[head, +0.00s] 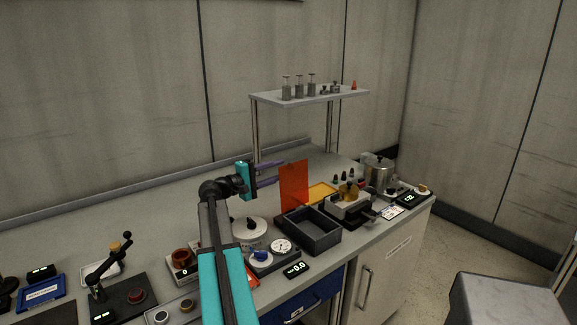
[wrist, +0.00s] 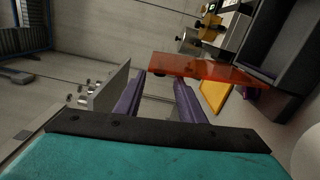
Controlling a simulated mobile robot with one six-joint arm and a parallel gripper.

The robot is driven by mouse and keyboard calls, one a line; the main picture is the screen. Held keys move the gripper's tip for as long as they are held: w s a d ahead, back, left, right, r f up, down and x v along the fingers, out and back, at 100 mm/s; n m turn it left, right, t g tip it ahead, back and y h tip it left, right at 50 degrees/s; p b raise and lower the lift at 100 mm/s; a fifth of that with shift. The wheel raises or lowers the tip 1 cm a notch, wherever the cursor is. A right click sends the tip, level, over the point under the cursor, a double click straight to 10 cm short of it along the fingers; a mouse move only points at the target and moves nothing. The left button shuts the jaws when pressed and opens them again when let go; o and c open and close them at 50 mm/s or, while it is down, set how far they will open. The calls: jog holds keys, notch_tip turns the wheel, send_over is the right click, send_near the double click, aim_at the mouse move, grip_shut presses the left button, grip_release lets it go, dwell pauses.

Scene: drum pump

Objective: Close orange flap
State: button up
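The orange flap (head: 294,187) is a translucent panel standing upright at the back edge of a dark grey open box (head: 318,242). In the wrist view the flap (wrist: 212,69) lies beyond the fingertips, toward the right, seen nearly edge-on. The box (wrist: 284,45) is at the upper right there. My gripper (head: 280,172) is just left of the flap in the head view, at about the height of its upper part. Its purple fingers are apart with nothing between them in the wrist view (wrist: 160,78). I cannot tell whether a finger touches the flap.
A yellow tray (head: 321,192) lies behind the box. A metal device with a brass top (head: 348,192) and a pot (head: 379,174) stand to the right. A dial gauge (head: 281,246) and a white round container (head: 249,230) are at the left. A raised shelf (head: 310,98) stands behind.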

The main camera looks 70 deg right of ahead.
aim_at(290, 166)
jog(key=shift+p+x, duration=0.6)
jog(key=shift+x, duration=2.45)
grip_shut()
